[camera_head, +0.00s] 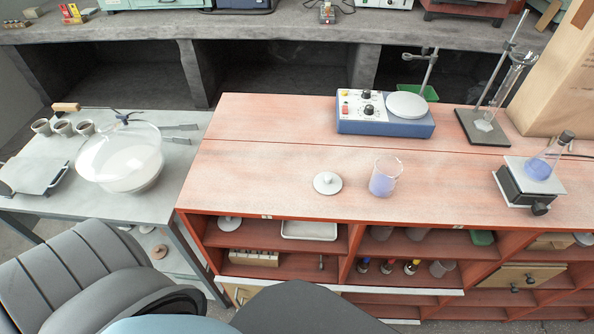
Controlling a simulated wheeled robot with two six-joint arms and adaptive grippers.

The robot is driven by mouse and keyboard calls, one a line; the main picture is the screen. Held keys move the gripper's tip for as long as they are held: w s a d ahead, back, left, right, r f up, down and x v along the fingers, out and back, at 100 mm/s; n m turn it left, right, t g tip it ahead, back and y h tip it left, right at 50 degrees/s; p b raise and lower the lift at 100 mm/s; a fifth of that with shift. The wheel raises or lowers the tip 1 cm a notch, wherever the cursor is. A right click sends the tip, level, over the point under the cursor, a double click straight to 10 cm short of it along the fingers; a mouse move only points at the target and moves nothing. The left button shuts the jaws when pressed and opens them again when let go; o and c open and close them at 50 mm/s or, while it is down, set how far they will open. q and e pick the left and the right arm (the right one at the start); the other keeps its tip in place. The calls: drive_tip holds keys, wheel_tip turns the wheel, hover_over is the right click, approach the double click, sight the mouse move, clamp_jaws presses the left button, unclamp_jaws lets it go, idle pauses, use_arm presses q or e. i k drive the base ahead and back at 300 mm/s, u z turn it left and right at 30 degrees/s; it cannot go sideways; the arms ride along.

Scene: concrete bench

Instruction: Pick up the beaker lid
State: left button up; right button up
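The beaker lid (327,183) is a round white disc with a small knob on top. It lies flat, knob up, on the reddish wooden bench top (260,150), near the front edge. The beaker (385,176) stands upright just to its right, apart from it. The beaker is clear glass with blue-violet contents, and its top looks open. Neither of my grippers shows in the head view, so nothing is seen touching the lid.
A blue hotplate stirrer (385,122) stands behind the beaker. A flask (545,162) on a dark stand is at the right. A large glass vessel (120,160) sits on the grey side table. The bench left of the lid is clear.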

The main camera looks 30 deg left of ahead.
sight(325, 183)
drive_tip(key=u, duration=0.15)
drive_tip(key=i, duration=0.4)
drive_tip(key=u, duration=2.2)
drive_tip(key=k, duration=1.8)
drive_tip(key=z, duration=1.35)
drive_tip(key=i, duration=1)
drive_tip(key=z, duration=0.05)
